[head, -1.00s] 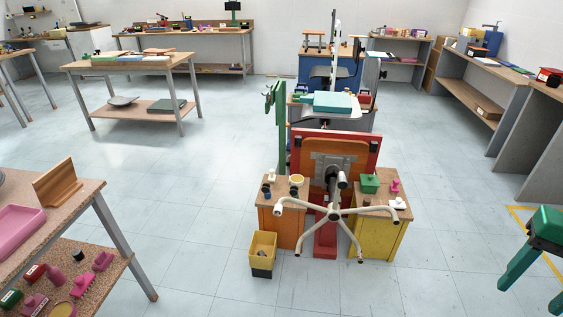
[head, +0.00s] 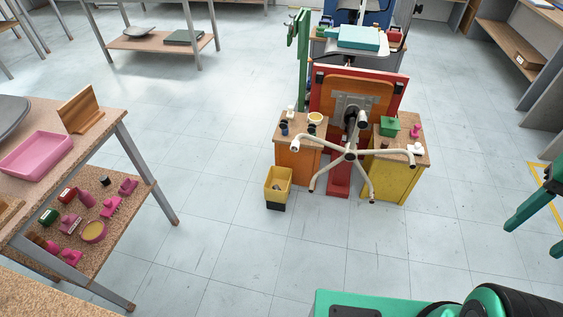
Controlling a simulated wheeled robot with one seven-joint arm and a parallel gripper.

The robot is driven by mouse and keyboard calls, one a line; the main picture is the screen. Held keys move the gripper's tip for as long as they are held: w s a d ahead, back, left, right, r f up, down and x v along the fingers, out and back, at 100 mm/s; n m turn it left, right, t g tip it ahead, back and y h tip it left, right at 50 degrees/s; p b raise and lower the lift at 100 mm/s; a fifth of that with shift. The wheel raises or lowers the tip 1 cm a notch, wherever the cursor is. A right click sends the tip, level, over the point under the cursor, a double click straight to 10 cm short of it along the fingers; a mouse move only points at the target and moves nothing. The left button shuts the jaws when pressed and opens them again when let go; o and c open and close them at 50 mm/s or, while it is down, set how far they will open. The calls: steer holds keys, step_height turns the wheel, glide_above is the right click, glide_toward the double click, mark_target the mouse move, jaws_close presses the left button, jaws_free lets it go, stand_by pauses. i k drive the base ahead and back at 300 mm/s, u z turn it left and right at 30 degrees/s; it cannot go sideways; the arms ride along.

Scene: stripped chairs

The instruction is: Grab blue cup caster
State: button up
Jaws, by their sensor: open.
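A small dark blue item (head: 284,129), which looks like the blue cup caster, stands on the orange cabinet (head: 299,166) at the left of the upturned chair. It is too small to make out its shape well. A white caster-like piece (head: 290,111) stands just behind it, and a round pale yellow dish (head: 316,118) is to its right. A dark small piece is near the dish. My gripper is not in view. Only a green and black part, apparently mine, shows at the lower right.
A chair base (head: 350,155) with pale spokes sticks out in front of the orange and yellow (head: 395,180) cabinets. A yellow bin (head: 277,184) stands on the floor before the orange cabinet. A table with a pink tray (head: 36,154) is at the left. The middle floor is clear.

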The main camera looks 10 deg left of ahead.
mark_target(283, 125)
steer(key=k, duration=0.5)
steer(key=z, duration=0.5)
steer(key=i, duration=1.7)
steer(key=u, duration=1.55)
